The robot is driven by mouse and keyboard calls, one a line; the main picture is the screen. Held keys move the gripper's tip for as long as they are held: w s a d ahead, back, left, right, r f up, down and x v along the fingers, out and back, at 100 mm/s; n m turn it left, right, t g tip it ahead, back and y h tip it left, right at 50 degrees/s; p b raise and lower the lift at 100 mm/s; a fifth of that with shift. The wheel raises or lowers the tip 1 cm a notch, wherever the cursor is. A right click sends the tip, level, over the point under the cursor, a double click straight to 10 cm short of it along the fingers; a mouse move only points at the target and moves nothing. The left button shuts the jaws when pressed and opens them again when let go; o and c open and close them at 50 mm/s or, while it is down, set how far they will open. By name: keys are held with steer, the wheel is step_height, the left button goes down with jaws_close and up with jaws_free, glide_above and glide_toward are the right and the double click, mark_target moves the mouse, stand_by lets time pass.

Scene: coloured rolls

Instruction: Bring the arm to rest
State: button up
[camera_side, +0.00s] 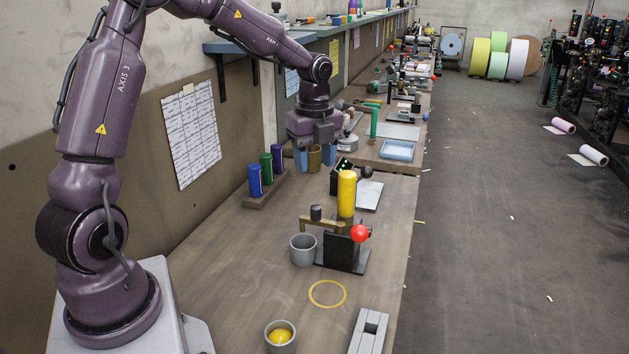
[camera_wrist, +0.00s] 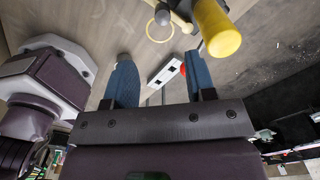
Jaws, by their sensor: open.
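My gripper (camera_side: 315,160) hangs with its two blue fingers apart, above the back part of the bench in the side view. In the wrist view the gap between the fingers (camera_wrist: 160,75) is empty. A brown cylinder shows between the fingers in the side view; I cannot tell its depth. A yellow roll (camera_side: 347,193) stands upright on a black fixture (camera_side: 342,250) with a red ball knob (camera_side: 360,233). The yellow roll also shows at the top of the wrist view (camera_wrist: 215,28), apart from the fingers. My arm is bent over the bench.
A wooden rack (camera_side: 264,192) holds blue, green and dark blue rolls at the left. A grey cup (camera_side: 303,250), a yellow ring mark (camera_side: 327,294), a cup with something yellow inside (camera_side: 279,337) and a slotted grey block (camera_side: 368,332) are nearer. A shelf (camera_side: 225,47) runs along the wall.

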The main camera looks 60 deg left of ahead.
steer(key=shift+r, duration=0.65)
steer(key=s+d+r+n+t, duration=0.2)
steer(key=s+d+r+n, duration=0.2)
steer(key=s+d+n, duration=0.3)
steer(key=s+d+r+n+t, duration=0.3)
steer(key=s+d+r+n, duration=0.2)
steer(key=s+n, duration=0.6)
steer(key=shift+s+d+r+t, duration=0.2)
steer(key=shift+d+r+t, duration=0.1)
steer(key=shift+d, duration=1.1)
